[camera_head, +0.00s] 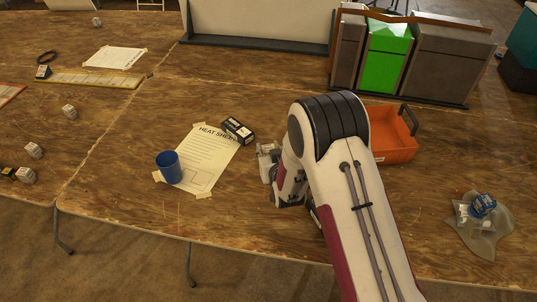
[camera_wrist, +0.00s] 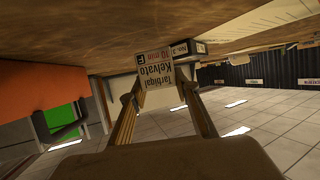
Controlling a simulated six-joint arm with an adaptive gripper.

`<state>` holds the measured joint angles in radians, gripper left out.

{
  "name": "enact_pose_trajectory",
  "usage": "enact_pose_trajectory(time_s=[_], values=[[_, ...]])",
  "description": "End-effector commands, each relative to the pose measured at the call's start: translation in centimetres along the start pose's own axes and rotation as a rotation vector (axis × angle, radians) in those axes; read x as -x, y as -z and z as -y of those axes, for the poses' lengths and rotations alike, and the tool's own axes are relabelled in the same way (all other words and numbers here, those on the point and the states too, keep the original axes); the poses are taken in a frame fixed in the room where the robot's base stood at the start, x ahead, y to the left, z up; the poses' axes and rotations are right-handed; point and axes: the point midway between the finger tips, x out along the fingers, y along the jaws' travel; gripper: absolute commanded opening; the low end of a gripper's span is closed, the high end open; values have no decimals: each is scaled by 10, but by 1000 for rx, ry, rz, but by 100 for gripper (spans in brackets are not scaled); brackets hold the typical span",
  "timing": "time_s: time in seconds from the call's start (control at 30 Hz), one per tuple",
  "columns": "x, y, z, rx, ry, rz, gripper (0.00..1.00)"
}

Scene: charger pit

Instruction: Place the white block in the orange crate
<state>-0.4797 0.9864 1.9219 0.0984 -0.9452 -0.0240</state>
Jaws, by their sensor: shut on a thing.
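The white block (camera_wrist: 155,82), printed with black text, is held between the two fingers of my gripper (camera_wrist: 157,95) in the wrist view. In the head view my gripper (camera_head: 268,165) is low over the table, just right of the heat sheet, mostly hidden by my arm. The block barely shows there. The orange crate (camera_head: 395,150) stands to the right behind my arm, which hides its left part. It has a dark handle at its right end. The crate also shows as an orange area at the left of the wrist view (camera_wrist: 40,85).
Grey and green bins (camera_head: 387,50) stand behind the crate. A crumpled translucent bag (camera_head: 480,235) with a blue item lies at the right.

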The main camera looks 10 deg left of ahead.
Motion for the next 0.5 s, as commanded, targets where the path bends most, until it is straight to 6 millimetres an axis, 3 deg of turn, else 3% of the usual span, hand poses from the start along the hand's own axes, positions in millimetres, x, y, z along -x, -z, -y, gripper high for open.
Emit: enact_pose_trajectory(time_s=[0.23,0.5], values=[[-9,-22,0,0,0,2,10],[-11,-27,0,0,0,0,10]])
